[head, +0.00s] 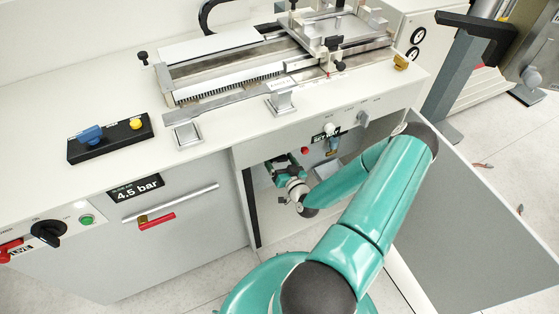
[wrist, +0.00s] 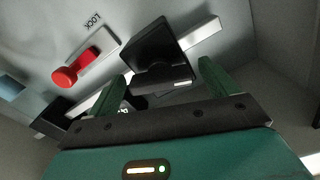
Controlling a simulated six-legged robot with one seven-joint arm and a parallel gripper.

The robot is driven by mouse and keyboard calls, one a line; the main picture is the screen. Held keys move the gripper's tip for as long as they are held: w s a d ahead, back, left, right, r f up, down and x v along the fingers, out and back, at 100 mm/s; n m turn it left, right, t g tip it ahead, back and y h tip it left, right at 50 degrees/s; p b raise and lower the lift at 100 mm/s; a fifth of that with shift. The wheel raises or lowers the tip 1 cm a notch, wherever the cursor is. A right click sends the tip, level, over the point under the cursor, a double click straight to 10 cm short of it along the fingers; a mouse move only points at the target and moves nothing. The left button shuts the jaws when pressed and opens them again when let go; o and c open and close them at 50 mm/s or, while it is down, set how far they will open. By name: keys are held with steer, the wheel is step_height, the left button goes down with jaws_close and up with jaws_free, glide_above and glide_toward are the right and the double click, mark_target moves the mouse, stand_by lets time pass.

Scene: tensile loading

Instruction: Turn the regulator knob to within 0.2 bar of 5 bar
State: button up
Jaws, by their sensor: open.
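In the wrist view a dark block (wrist: 158,52), which looks like the regulator knob, sits on a pale bar. It has a small white mark on its near face. My gripper (wrist: 163,72) is open, with one green finger on each side of the block. I cannot tell whether either finger touches it. In the head view my gripper (head: 287,170) is inside the open cabinet, and the knob is hidden there. The pressure display (head: 135,189) on the bench front reads 4.5 bar.
The open cabinet door (head: 470,215) stands at the right. The cabinet's left wall edge (head: 250,208) is close to my gripper. A testing rig (head: 250,65) stands on the bench top.

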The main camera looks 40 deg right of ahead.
steer(key=shift+w, duration=0.15)
steer(key=c, duration=1)
steer(key=shift+m, duration=2.5)
steer(key=o, duration=1)
steer(key=v, duration=1.4)
